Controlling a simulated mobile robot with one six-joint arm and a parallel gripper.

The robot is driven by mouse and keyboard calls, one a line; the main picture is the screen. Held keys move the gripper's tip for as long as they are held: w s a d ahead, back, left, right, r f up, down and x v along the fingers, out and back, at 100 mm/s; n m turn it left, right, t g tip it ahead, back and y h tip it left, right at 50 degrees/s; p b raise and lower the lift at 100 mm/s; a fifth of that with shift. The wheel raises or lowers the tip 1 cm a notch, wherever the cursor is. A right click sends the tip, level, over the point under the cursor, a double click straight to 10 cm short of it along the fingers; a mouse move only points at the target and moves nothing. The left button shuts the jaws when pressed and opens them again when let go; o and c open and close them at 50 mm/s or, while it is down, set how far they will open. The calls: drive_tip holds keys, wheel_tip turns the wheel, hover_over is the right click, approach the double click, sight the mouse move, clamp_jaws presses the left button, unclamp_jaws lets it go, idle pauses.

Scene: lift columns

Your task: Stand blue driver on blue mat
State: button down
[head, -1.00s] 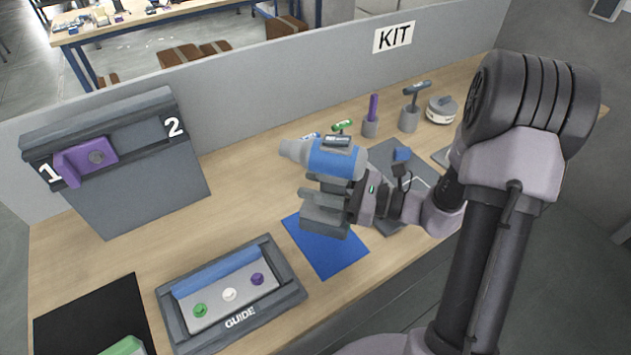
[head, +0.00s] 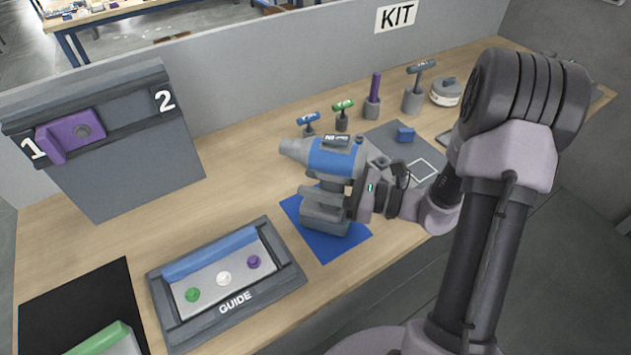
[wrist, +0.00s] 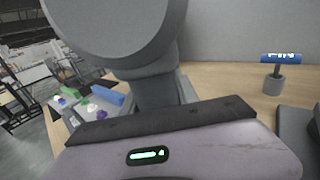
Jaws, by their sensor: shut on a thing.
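The blue driver (head: 336,158) is a grey and blue power drill, upright, with its nose to the left. My gripper (head: 335,193) is shut on its grip, between the body and the wide foot. The foot is over the blue mat (head: 322,250) in the head view; I cannot tell whether it touches the mat or hangs just above it. The driver and foot hide the mat's middle. In the wrist view the driver's grey body (wrist: 120,30) fills the upper left, and the fingertips are hidden.
The guide tray (head: 290,278) lies left of the mat. Behind the driver stand T-handled tools with blue (head: 308,119) and green (head: 343,106) handles, and a purple tool (head: 375,88). Bare table separates the rack (head: 130,160) and guide.

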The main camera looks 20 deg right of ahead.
drive_tip(key=shift+f, duration=0.25)
idle(0.4)
drive_tip(key=c, duration=0.8)
unclamp_jaws()
drive_tip(key=shift+c, duration=0.2)
drive_tip(key=p+v, duration=0.4)
drive_tip(key=v, duration=1.3)
drive_tip(key=shift+d, duration=0.2)
